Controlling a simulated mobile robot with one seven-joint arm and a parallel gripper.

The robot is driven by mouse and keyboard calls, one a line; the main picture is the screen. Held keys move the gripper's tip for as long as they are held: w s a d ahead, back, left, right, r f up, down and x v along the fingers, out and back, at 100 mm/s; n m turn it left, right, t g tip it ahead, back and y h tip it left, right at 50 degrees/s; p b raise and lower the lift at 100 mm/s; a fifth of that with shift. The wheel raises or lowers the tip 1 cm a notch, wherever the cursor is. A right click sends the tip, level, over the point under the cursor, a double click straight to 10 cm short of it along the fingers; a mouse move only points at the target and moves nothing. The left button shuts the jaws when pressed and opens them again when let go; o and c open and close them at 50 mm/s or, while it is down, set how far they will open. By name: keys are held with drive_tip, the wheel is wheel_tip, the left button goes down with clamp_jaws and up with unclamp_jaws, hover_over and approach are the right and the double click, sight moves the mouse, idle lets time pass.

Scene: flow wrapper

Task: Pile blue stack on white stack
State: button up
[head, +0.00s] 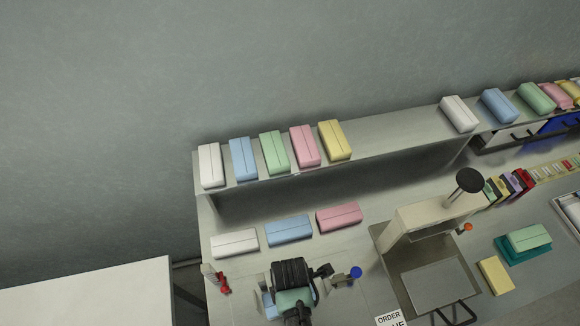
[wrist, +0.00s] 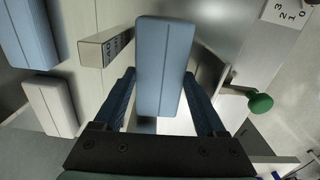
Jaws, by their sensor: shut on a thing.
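My gripper (wrist: 163,85) is shut on a light blue stack (wrist: 165,50), a wrapped block with a lengthwise seam, held between the two dark fingers. In the head view my gripper (head: 290,280) is over the front of the counter, with its fingertips hidden; a little light blue (head: 267,305) shows beside it. A white stack (head: 234,243) lies on the counter behind and left of my gripper, apart from it. Another blue stack (head: 289,229) lies to its right. The wrist view shows a white block (wrist: 48,105) and a blue block (wrist: 28,38) at left.
A pink stack (head: 339,217) ends the counter row. The shelf (head: 385,137) above carries several coloured stacks. A beige machine (head: 430,215) with a metal tray (head: 440,285) stands right. A red knob (head: 225,289) and a blue knob (head: 356,272) flank my gripper.

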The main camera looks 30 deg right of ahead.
drive_tip(key=shift+f, duration=0.2)
idle(0.5)
drive_tip(key=o, duration=1.2)
drive_tip(key=shift+o, duration=0.2)
wheel_tip(320, 180, up, 13)
drive_tip(key=shift+b, duration=0.4)
